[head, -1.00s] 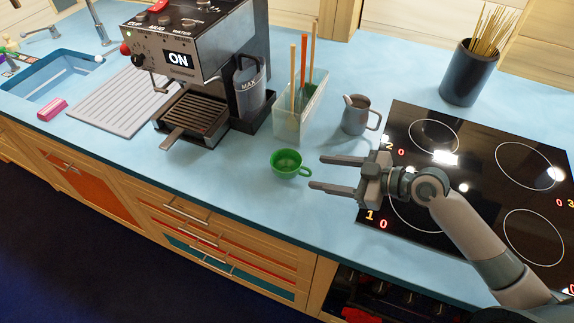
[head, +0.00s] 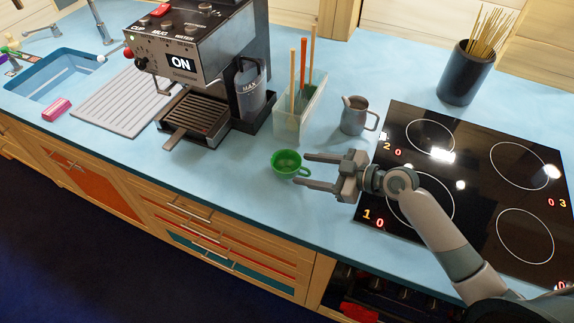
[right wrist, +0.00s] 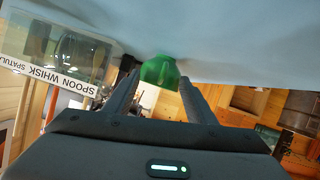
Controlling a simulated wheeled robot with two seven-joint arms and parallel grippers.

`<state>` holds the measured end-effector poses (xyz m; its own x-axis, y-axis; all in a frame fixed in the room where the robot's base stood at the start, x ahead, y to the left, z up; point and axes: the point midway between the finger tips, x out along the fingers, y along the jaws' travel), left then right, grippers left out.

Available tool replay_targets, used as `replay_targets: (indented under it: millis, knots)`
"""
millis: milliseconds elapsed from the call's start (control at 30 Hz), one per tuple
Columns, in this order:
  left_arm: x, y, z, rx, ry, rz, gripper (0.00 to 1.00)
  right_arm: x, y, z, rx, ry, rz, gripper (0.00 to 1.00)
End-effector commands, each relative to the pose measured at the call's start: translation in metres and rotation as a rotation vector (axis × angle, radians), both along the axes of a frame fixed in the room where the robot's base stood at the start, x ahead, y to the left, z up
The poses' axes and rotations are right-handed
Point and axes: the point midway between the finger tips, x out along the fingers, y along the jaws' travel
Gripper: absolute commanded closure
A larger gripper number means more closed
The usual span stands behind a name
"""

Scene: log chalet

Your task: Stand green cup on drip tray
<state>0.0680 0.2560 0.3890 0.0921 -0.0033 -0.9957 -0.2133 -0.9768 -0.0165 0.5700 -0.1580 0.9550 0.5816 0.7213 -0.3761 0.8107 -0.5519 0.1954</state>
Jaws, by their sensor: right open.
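The green cup (head: 287,164) stands upright on the blue counter, its handle toward the right. The drip tray (head: 196,115) is the slatted tray at the base of the coffee machine, to the left of the cup and farther back. My right gripper (head: 301,170) is open, with its two fingers pointing left and their tips at the handle side of the cup. In the right wrist view the green cup (right wrist: 159,71) shows between and just beyond the fingertips (right wrist: 159,75). I cannot tell whether they touch it. My left gripper is not in view.
A clear utensil holder (head: 290,122) and a metal pitcher (head: 354,115) stand behind the cup. A black hob (head: 470,170) lies right. Counter left of the cup is clear.

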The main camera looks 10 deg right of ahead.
Motion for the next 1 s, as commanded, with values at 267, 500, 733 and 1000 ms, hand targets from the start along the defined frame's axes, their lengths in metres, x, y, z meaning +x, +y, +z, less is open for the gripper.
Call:
replay_targets:
  millis: [267,500,733,1000]
  knots:
    - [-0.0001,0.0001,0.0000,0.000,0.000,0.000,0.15,-0.0002,0.0000,0.0001,0.000,0.000,0.000,0.61]
    - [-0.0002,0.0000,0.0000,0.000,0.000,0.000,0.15,-0.0004,0.0000,0.0000,0.000,0.000,0.000,1.00]
    - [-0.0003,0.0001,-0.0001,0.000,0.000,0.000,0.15,-0.0002,0.0000,0.0004,0.000,0.000,0.000,1.00]
    - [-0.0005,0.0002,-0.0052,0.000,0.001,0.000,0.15,0.0002,0.0000,0.0089,0.000,-0.003,0.001,1.00]
